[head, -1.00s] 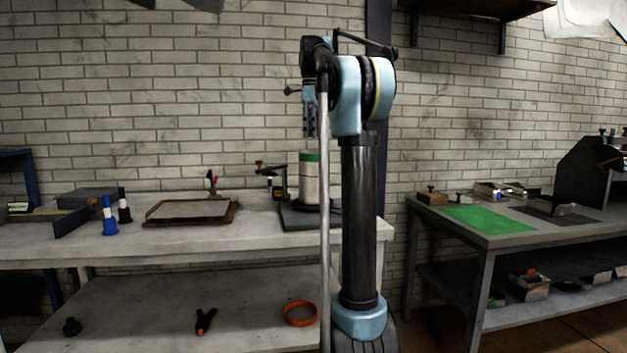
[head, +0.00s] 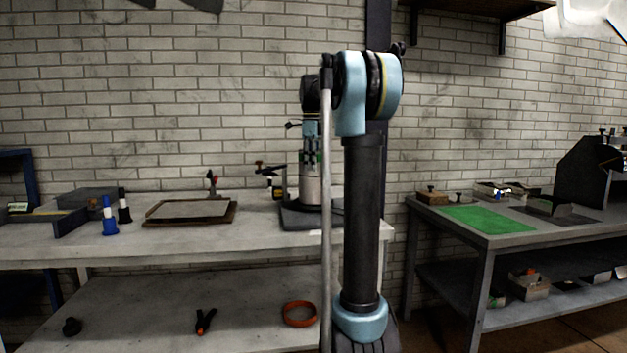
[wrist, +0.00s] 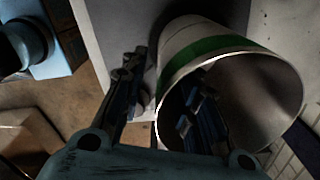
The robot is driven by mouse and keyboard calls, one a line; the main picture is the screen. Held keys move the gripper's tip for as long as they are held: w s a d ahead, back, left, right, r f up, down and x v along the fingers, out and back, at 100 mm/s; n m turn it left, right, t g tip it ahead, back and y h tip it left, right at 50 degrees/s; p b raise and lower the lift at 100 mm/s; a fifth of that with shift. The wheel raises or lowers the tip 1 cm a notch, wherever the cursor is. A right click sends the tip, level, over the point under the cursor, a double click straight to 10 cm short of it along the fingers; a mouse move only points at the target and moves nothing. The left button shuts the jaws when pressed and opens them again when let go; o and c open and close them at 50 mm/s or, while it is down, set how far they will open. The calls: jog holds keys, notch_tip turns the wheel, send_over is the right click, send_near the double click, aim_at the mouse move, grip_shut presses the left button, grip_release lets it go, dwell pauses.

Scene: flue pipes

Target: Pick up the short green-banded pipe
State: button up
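The short green-banded pipe (head: 311,192) is a pale grey cylinder standing upright on a dark plate (head: 290,218) on the left bench. In the head view my gripper (head: 310,157) points down at its top and covers most of the green band. In the wrist view the pipe (wrist: 262,62) shows its open round mouth and the green band near the rim. My gripper (wrist: 160,88) is open there, with one finger outside the pipe wall and the other inside the mouth. Whether either finger touches the wall I cannot tell.
A toggle clamp (head: 272,180) stands just left of the pipe. The right table (head: 470,238) carries a green mat (head: 487,219). The brick wall is close behind the bench.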

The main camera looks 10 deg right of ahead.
jog(key=shift+f, duration=0.75)
grip_shut()
